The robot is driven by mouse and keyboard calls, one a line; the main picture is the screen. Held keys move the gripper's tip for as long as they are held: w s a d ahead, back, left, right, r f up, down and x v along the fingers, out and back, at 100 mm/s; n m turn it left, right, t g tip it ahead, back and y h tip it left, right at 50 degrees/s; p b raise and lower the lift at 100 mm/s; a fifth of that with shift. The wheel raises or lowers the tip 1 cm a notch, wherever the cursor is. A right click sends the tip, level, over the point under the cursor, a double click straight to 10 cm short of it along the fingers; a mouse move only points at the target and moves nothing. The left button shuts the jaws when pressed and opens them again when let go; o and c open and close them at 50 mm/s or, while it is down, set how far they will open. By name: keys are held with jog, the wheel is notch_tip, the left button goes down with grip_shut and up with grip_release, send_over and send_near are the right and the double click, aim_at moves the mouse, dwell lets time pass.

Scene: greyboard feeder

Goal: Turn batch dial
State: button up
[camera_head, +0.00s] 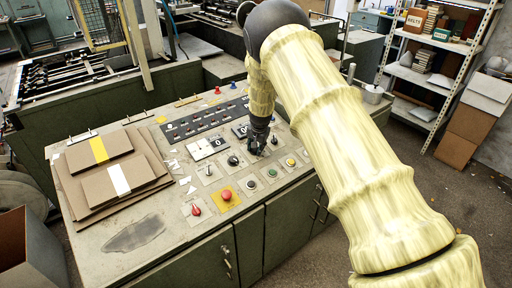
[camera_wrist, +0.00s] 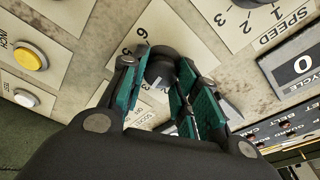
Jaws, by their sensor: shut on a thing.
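The batch dial (camera_wrist: 160,68) is a dark round knob on a pale plate with printed numbers, seen in the wrist view. My gripper (camera_wrist: 165,85) has its teal-padded fingers on both sides of the dial and is shut on it. The fingers cover part of the plate's numbers and lettering. In the head view my gripper (camera_head: 258,142) is a dark shape reaching down to the console's sloped panel. There the dial is mostly hidden by it.
The console (camera_head: 140,232) carries a red button (camera_head: 226,195), a red switch (camera_head: 196,209) and other dials nearby. Cardboard sheets (camera_head: 112,180) lie on the console's left. Shelves (camera_head: 440,75) stand at right.

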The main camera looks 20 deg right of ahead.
jog(key=o, duration=1)
jog(key=shift+r, duration=0.15)
jog(key=v, duration=1.1)
jog(key=shift+r, duration=0.4)
jog(key=shift+s+a, duration=0.1)
